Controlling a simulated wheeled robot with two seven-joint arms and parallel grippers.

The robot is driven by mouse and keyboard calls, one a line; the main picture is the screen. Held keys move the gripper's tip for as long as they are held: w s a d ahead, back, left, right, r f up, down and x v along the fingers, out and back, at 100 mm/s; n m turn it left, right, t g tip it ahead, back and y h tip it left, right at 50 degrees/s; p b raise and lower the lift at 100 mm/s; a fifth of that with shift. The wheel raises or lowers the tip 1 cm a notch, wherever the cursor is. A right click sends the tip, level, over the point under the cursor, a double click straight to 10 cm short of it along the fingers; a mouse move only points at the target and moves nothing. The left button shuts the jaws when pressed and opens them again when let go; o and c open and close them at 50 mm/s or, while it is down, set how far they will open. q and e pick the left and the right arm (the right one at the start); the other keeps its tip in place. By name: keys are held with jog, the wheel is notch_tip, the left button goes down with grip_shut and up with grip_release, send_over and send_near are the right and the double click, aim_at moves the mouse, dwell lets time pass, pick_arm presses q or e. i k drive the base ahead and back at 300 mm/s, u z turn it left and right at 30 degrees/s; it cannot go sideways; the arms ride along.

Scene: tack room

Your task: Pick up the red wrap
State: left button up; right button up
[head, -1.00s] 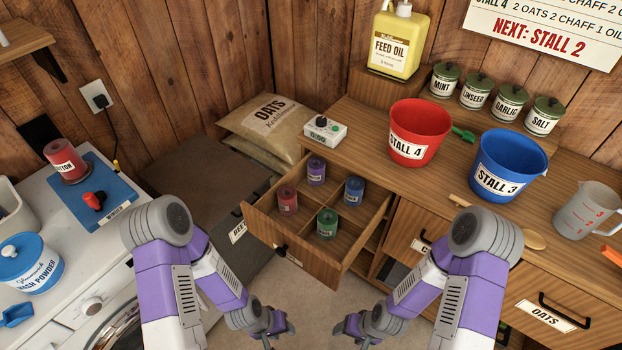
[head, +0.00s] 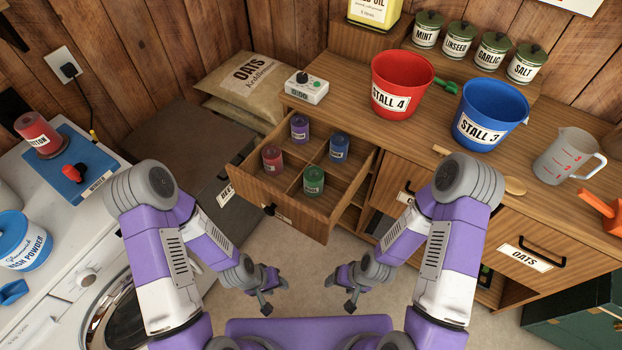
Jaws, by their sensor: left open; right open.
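A small red wrap (head: 272,159) stands in the front left compartment of the open drawer (head: 290,200). A purple wrap (head: 299,127), a blue wrap (head: 339,147) and a green wrap (head: 313,181) stand in the other compartments. A larger red roll labelled in part "TTON" (head: 38,136) stands on the blue winder at the left. My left gripper (head: 275,298) is open and empty, low in front of the drawer. My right gripper (head: 339,296) is open and empty, to its right at a similar height. Both are apart from the wraps.
The blue winder (head: 92,182) sits on the white washing machine (head: 60,260). A red bucket (head: 397,88), a blue bucket (head: 487,122) and a clear jug (head: 566,157) stand on the wooden counter. A dark bin (head: 190,150) is left of the drawer. Bare floor shows below the drawer.

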aim_at(32, 126)
jog(key=u, duration=1.75)
jog(key=k, duration=0.55)
jog(key=u, duration=0.6)
jog(key=i, duration=0.75)
jog(key=u, duration=0.3)
